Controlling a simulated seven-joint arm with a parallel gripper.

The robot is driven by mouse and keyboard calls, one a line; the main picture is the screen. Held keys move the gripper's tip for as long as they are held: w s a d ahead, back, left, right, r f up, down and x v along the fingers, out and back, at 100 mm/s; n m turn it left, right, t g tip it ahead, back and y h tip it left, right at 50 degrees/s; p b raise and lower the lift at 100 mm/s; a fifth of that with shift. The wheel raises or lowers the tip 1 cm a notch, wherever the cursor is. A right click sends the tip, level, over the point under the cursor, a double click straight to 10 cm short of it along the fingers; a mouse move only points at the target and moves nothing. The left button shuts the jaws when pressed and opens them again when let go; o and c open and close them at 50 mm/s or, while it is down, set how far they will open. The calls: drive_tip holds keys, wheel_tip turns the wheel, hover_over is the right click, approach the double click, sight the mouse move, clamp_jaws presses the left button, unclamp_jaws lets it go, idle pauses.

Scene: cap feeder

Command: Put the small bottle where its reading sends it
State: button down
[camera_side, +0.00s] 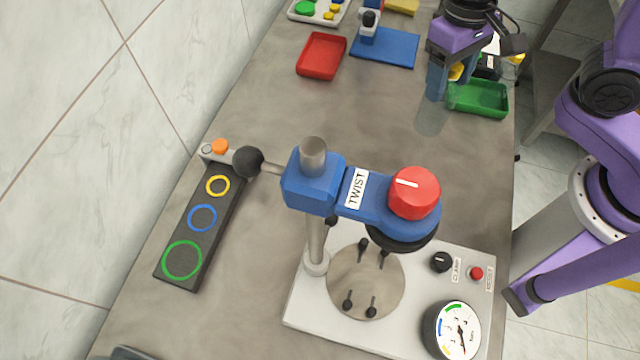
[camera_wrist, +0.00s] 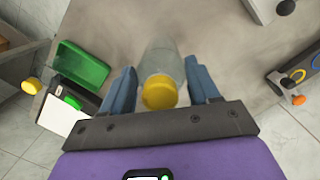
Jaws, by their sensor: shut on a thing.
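A clear small bottle (camera_wrist: 163,70) with a yellow cap (camera_wrist: 159,92) is between the blue fingers of my gripper (camera_wrist: 162,88) in the wrist view. My gripper (camera_side: 437,82) is shut on it. In the side view the bottle's pale see-through body (camera_side: 432,116) shows below the fingers, beside the green tray (camera_side: 480,110). The twist tester, with a blue arm (camera_side: 312,182) and red knob (camera_side: 414,192), stands over a round plate (camera_side: 365,283) with several pegs. Its dial (camera_side: 452,331) has coloured bands; I cannot read the needle surely.
A red tray (camera_side: 321,55) and a blue base (camera_side: 385,48) lie at the back. A dark strip (camera_side: 197,238) with green, blue and yellow rings lies at left. The tester's black ball handle (camera_side: 248,161) sticks out towards it. The bench middle is clear.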

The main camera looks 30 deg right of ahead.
drive_tip(key=s+a+r, duration=0.2)
drive_tip(key=s+a, duration=0.2)
drive_tip(key=s, duration=0.3)
drive_tip(key=w+a+f, duration=0.9)
drive_tip(key=w+f, duration=0.2)
drive_tip(key=f, duration=0.2)
drive_tip(key=shift+a+n, duration=0.15)
drive_tip(key=shift+n, duration=0.25)
drive_tip(key=shift+s+f, duration=0.1)
drive_tip(key=shift+c, duration=1.3)
unclamp_jaws()
